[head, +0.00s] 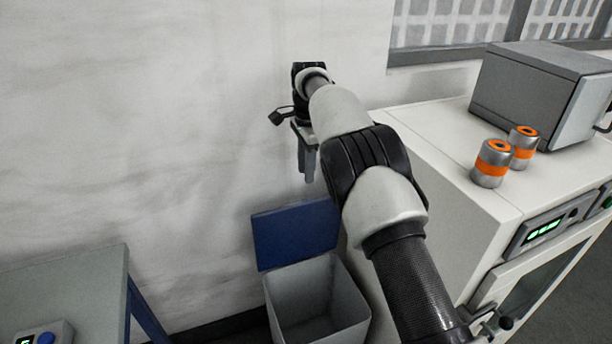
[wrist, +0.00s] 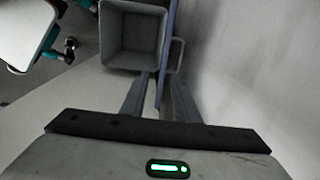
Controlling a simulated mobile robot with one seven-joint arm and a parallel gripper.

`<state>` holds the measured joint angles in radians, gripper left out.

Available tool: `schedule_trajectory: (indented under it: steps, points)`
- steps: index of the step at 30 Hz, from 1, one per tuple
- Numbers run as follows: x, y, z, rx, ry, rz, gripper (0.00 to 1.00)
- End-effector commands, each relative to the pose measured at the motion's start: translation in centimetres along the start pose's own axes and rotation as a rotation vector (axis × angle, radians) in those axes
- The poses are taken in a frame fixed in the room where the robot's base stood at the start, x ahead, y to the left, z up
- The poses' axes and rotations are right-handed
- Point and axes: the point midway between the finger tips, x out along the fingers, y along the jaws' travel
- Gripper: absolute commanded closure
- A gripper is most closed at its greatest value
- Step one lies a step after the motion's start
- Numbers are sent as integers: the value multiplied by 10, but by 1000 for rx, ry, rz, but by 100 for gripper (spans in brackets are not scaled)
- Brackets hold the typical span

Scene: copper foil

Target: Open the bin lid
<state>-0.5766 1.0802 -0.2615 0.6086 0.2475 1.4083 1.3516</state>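The grey bin (head: 318,308) stands on the floor beside the white cabinet. Its blue lid (head: 292,235) is raised and leans up near the wall, and the bin's inside shows. In the wrist view the bin (wrist: 132,38) is at top centre-left, with the lid (wrist: 166,48) nearly edge-on as a thin blue strip. My gripper (head: 307,178) points down above the lid in the head view. In the wrist view my gripper's two fingers (wrist: 160,78) are apart, with the strip showing between them. I cannot tell whether they touch the lid.
The white cabinet (head: 440,170) is to the right, bearing two orange-banded cans (head: 491,164) and a grey box-shaped appliance (head: 535,95). A grey table (head: 75,290) is at lower left. The wall (head: 150,120) is close behind my gripper. Floor space left of the bin looks clear.

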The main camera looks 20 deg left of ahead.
Motion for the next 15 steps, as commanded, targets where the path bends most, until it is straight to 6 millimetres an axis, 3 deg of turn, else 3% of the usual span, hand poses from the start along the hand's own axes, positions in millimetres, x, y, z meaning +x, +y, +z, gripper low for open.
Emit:
schedule_trajectory:
  steps: [8,13,15]
  points:
    - [-1,0,0,0,0,0,72]
    - [5,-3,1,-60,-3,-22,100]
    - [11,-8,2,-149,-4,-57,100]
